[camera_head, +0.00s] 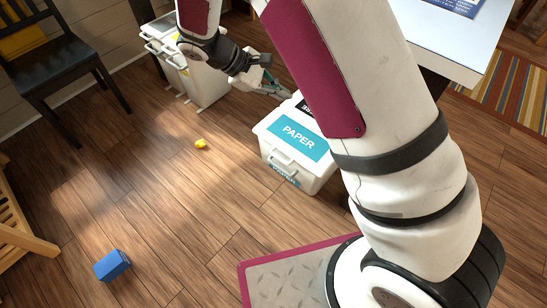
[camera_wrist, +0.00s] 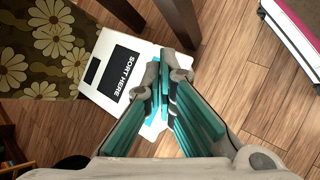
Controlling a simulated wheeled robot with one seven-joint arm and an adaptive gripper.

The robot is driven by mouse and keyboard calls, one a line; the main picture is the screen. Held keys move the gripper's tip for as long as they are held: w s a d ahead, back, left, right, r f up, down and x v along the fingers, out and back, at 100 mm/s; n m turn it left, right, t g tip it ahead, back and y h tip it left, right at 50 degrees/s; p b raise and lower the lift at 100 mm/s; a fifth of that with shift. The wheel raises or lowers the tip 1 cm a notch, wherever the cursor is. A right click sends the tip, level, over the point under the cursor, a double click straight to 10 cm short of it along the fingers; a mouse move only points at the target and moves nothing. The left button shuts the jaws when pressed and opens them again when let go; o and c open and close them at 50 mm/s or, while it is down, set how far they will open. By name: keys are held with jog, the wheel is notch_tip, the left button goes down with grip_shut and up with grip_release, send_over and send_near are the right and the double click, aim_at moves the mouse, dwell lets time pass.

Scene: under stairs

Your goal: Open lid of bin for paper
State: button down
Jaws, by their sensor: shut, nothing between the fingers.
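The white paper bin (camera_head: 286,174) stands on the wooden floor. Its lid (camera_head: 268,124) is down, with a teal PAPER label and a front handle (camera_head: 283,162). My arm covers the bin's right side. My gripper (camera_head: 286,94) is shut and empty by the bin's far left corner. In the wrist view, the shut gripper (camera_wrist: 164,70) is in front of the white lid (camera_wrist: 104,101) with its black SORT HERE panel. The fingers hide part of the lid. I cannot tell whether they touch it.
Another white bin (camera_head: 203,84) stands at the back left, near a black chair (camera_head: 62,72). A small yellow object (camera_head: 200,143) and a blue box (camera_head: 111,265) lie on the floor. A white table (camera_head: 440,45) stands at the back right. Floor left of the paper bin is mostly clear.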

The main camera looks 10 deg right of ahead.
jog(key=w+a+f+n+t+h+b, duration=0.1)
jog(key=a+f+n+t+b, duration=0.3)
jog(key=f, duration=1.2)
jog(key=w+f+n+t+h+b, duration=0.1)
jog(key=f+n+t+h+b, duration=0.35)
jog(key=f, duration=1.15)
jog(key=w+a+f+n+t+y+b, duration=0.15)
jog(key=f+n+b, duration=0.45)
jog(key=f, duration=1)
jog(key=b+x, duration=0.3)
jog(key=x, duration=0.5)
jog(key=shift+d+f, duration=0.2)
jog(key=shift+d, duration=0.15)
